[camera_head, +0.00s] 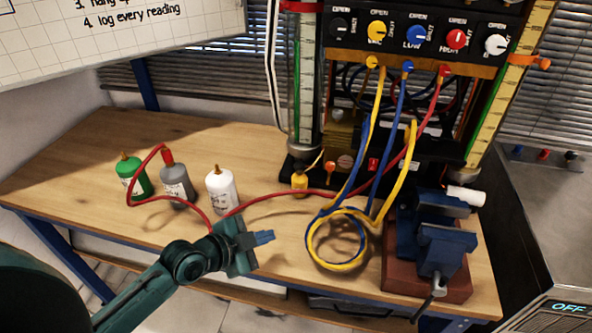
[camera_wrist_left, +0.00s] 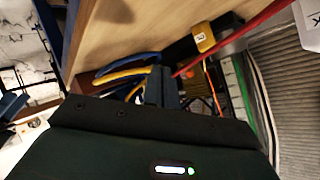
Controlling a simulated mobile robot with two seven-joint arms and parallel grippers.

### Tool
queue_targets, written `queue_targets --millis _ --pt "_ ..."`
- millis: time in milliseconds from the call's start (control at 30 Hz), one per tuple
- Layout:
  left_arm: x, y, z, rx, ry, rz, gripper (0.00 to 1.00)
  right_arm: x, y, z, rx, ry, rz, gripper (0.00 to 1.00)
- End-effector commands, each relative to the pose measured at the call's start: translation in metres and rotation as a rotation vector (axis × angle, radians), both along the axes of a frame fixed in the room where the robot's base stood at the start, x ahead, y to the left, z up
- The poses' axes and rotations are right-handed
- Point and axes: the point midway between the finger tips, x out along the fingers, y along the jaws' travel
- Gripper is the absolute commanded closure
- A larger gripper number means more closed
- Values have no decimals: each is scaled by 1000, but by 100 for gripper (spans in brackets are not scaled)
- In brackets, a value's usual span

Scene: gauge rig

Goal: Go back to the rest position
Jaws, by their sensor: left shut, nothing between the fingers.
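My left gripper (camera_head: 262,238) is shut and empty in the head view. It is in front of the wooden workbench (camera_head: 75,175), near the front edge and left of the coiled hoses. In the left wrist view its closed fingers (camera_wrist_left: 160,88) point toward the rig, with the blue and yellow hoses behind them. The red hose (camera_head: 290,196) runs from the rig to the grey bottle (camera_head: 176,185) and passes behind the left gripper. I cannot tell whether it touches the arm. My right gripper is in neither view.
A green bottle (camera_head: 134,178) and a white bottle (camera_head: 222,192) stand on the bench. The gauge rig (camera_head: 425,60) with coloured knobs stands at the back. A blue vise (camera_head: 440,245) sits at the right. The blue and yellow hoses coil (camera_head: 343,266) near the front edge.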

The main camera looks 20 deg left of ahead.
Motion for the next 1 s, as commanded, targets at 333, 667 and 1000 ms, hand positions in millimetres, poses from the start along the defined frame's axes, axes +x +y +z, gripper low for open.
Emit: queue_targets --millis 333,667,1000 --pt "-56 -25 -52 -207 163 222 100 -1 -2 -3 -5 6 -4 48" --pt "-135 -53 -94 -487 335 561 100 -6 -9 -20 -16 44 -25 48" --pt "-138 -54 -95 -499 341 575 100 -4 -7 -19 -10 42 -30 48"
